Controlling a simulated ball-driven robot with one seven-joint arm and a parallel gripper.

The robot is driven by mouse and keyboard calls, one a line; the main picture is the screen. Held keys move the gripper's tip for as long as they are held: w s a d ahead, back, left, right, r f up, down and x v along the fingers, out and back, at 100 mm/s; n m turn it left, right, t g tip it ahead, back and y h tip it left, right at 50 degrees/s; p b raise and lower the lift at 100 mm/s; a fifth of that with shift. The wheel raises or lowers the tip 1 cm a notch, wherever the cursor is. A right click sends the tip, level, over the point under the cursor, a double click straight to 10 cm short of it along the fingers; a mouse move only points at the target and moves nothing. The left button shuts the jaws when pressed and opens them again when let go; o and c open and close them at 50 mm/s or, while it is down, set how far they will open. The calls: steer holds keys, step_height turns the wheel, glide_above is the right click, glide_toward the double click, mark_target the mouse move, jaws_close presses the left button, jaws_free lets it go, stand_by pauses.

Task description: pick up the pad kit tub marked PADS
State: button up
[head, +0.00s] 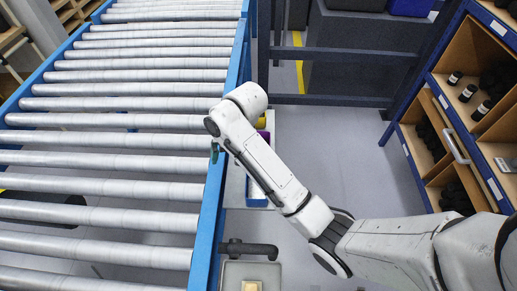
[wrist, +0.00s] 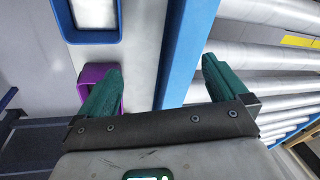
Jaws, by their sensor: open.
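No marking PADS is readable in either view, so I cannot tell which container is the pad kit tub. In the wrist view a purple-rimmed container (wrist: 82,73) is partly hidden behind the left finger. A blue-rimmed container (wrist: 93,37) with something white inside lies above it. My gripper (wrist: 161,66) is open with nothing between its green fingers. A blue edge rail passes between them in the picture. In the head view my gripper (head: 215,152) is mostly hidden by my arm, near the conveyor's right rail. A sliver of purple (head: 264,134) shows beside my arm.
A roller conveyor (head: 130,103) with a blue side rail (head: 211,205) fills the left. A narrow ledge beside it holds a blue container (head: 256,201), partly hidden by my arm. A shelf unit (head: 413,141) with dark bottles stands right. Grey floor is clear between.

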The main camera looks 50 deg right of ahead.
steer(key=d+r+m+g+h, duration=0.1)
steer(key=d+r+m+g, duration=0.2)
steer(key=d, duration=0.9)
steer(key=shift+m+t, duration=0.3)
steer(key=shift+m, duration=0.2)
steer(key=f, duration=0.6)
steer(key=shift+w+d, duration=0.1)
steer(key=shift+w, duration=0.25)
steer(key=shift+s+f+p, duration=0.2)
steer(key=shift+f+p, duration=0.15)
steer(key=shift+f, duration=0.95)
steer(key=shift+s+f+p, duration=0.15)
steer(key=shift+f+p, duration=0.15)
steer(key=shift+f, duration=1)
steer(key=shift+c, duration=0.2)
steer(key=c, duration=1.2)
steer(key=shift+o, duration=0.2)
steer(key=shift+r, duration=0.1)
